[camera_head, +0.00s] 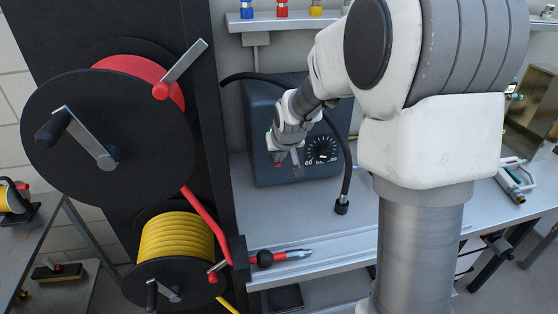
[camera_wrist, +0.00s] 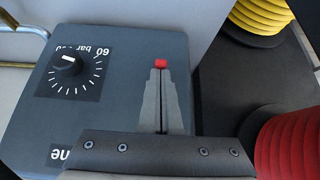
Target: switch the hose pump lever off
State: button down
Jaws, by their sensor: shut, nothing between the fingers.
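The hose pump is a dark grey box (camera_head: 262,110) on the bench. In the wrist view its front (camera_wrist: 120,55) fills the left and middle, with the dial upside down. A small red tip (camera_wrist: 161,63), which appears to belong to the pump lever, shows just beyond my fingertips; the rest of the lever is hidden. My gripper (camera_wrist: 160,72) is shut and empty, with its fingers pointing at the box face. In the head view my gripper (camera_head: 287,160) is in front of the box, left of the dial, beside a red spot (camera_head: 278,164). I cannot tell whether it touches the lever.
A round pressure dial (camera_head: 321,149) is on the box front. A black hose (camera_head: 347,165) curves over the box to the bench. Red (camera_head: 95,130) and yellow (camera_head: 175,240) hose reels stand at left.

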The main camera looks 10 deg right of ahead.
jog(key=f+t+b, duration=0.1)
jog(key=t+b, duration=0.1)
jog(key=b, duration=0.4)
jog(key=s+f+t+b, duration=0.1)
jog(key=t+b, duration=0.1)
jog(key=b, duration=0.4)
jog(key=shift+s+f+t, duration=0.2)
jog(key=shift+t, duration=0.1)
jog(key=shift+r, duration=0.1)
jog(key=shift+r+p, duration=0.55)
jog(key=shift+r, duration=0.1)
jog(key=shift+r, duration=0.15)
